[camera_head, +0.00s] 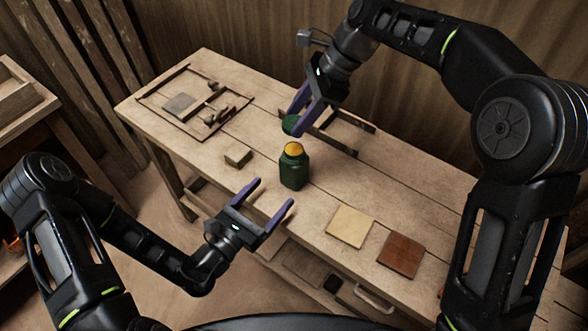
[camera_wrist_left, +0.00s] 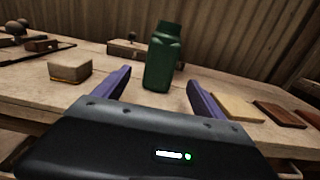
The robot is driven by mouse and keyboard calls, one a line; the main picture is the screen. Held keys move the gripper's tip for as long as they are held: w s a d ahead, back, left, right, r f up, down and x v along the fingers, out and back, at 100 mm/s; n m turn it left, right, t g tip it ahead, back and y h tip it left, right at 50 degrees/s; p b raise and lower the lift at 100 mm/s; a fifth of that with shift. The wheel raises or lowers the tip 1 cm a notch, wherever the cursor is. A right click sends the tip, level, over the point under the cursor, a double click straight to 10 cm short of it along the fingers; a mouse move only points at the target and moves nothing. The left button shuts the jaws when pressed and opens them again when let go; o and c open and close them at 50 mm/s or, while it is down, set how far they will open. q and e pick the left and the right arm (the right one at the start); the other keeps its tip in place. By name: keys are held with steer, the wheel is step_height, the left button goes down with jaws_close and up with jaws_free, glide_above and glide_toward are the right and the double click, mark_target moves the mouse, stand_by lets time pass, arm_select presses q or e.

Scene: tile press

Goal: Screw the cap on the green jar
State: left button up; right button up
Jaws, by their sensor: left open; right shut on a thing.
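The green jar (camera_head: 293,172) stands upright on the workbench, and a yellow-orange patch shows at its top. In the left wrist view the jar (camera_wrist_left: 163,60) stands beyond and between my left finger tips, with a green neck and no cap on it. My left gripper (camera_head: 274,193) is open and empty at the bench's front edge, pointing at the jar and not touching it. My right gripper (camera_head: 298,115) is shut on the green cap (camera_head: 290,124). It holds the cap above and a little behind the jar, apart from it. The fingers partly hide the cap.
A small wooden block (camera_head: 238,155) lies left of the jar. A pale tile (camera_head: 350,226) and a red-brown tile (camera_head: 401,255) lie to the right. A framed board (camera_head: 152,99) with small parts is at the far left. A wooden frame (camera_head: 345,130) lies behind the jar.

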mark_target(287, 177)
arm_select(q)
steer(key=x, duration=1)
steer(key=shift+w+d, duration=0.1)
steer(key=shift+w, duration=0.05)
steer(key=shift+c, duration=0.5)
jaws_close()
